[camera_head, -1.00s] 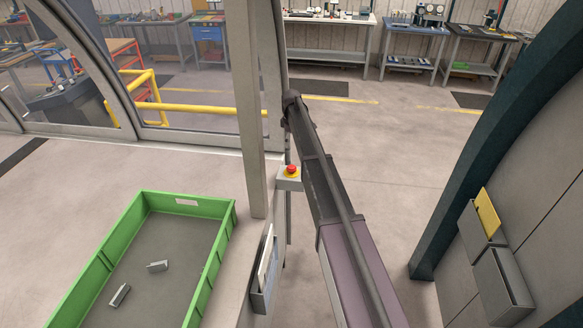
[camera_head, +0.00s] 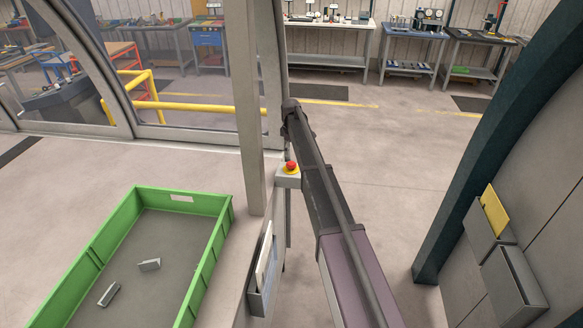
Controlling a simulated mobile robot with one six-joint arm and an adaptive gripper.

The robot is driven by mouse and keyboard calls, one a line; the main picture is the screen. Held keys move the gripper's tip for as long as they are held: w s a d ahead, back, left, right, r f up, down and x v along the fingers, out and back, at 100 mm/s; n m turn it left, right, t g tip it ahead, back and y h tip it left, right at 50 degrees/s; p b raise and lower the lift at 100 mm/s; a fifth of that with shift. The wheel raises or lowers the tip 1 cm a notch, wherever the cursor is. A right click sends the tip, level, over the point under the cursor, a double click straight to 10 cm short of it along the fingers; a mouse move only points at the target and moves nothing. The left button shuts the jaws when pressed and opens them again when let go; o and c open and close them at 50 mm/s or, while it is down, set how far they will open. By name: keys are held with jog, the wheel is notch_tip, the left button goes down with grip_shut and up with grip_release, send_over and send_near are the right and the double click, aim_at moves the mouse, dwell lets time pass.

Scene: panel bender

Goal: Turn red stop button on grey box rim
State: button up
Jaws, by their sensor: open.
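The red stop button (camera_head: 291,166) is a round red knob on a yellow base. It sits on top of a small grey box (camera_head: 288,180), just right of a tall grey post and near the middle of the head view. The button is clear to see. Its turned position cannot be made out at this size. My gripper is not recognisable in the view, and nothing is seen touching the button.
A tall grey post (camera_head: 250,120) stands left of the button. A long dark and mauve beam (camera_head: 345,265) passes close on its right; I cannot tell what it belongs to. A green crate (camera_head: 110,235) lies lower left. Grey wall holders (camera_head: 512,278) are right. Floor behind is open.

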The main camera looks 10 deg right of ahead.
aim_at(291, 163)
jog(key=shift+f+b, duration=3)
jog(key=shift+f, duration=0.3)
jog(key=c, duration=1.2)
